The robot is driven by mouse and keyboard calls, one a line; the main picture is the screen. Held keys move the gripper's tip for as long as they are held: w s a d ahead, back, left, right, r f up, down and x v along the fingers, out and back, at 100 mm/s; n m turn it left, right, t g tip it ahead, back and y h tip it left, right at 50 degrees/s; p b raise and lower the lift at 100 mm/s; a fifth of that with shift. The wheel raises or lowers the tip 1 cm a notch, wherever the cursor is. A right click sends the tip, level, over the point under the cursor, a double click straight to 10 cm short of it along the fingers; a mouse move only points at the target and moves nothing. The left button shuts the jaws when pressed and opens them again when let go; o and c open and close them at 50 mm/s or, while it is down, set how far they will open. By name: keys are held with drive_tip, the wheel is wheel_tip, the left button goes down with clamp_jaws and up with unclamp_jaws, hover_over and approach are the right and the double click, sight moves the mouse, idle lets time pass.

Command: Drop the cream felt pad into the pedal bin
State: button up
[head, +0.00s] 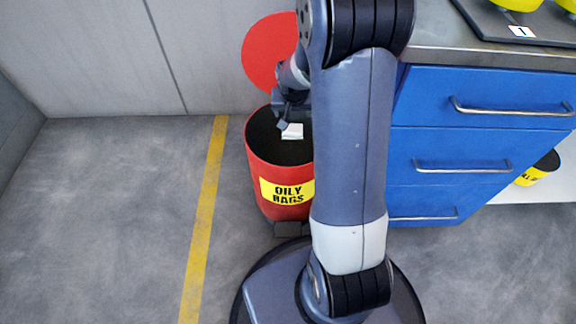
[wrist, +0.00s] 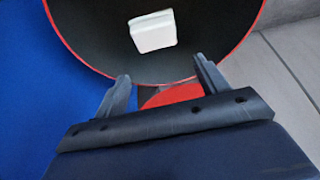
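The cream felt pad (head: 292,131) shows as a small pale block within the mouth of the red pedal bin (head: 262,169), which is labelled "OILY RAGS". In the wrist view the pad (wrist: 153,31) is against the dark inside of the bin, beyond my fingertips and apart from them. I cannot tell whether it rests on the bottom or is in the air. My gripper (wrist: 160,72) is open and empty, with its two fingers wide apart. In the head view my gripper (head: 283,119) is over the bin's opening. My arm hides the bin's right side.
The bin's round red lid (head: 266,52) stands open behind it. A blue drawer cabinet (head: 480,140) with a grey top is to the right. A yellow line (head: 205,215) runs along the floor left of the bin, and the floor further left is clear.

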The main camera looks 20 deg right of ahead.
drive_tip(key=o, duration=0.3)
drive_tip(key=p+v, duration=0.3)
drive_tip(key=v, duration=0.7)
drive_tip(key=shift+s+r, duration=0.25)
drive_tip(key=shift+r, duration=0.1)
drive_tip(key=b+x, duration=0.3)
drive_tip(key=x, duration=0.7)
drive_tip(key=shift+f, duration=0.2)
drive_tip(key=shift+w, duration=0.3)
wheel_tip(320, 180, up, 6)
drive_tip(key=p, duration=0.4)
drive_tip(key=shift+f, duration=0.25)
drive_tip(key=shift+f, duration=0.15)
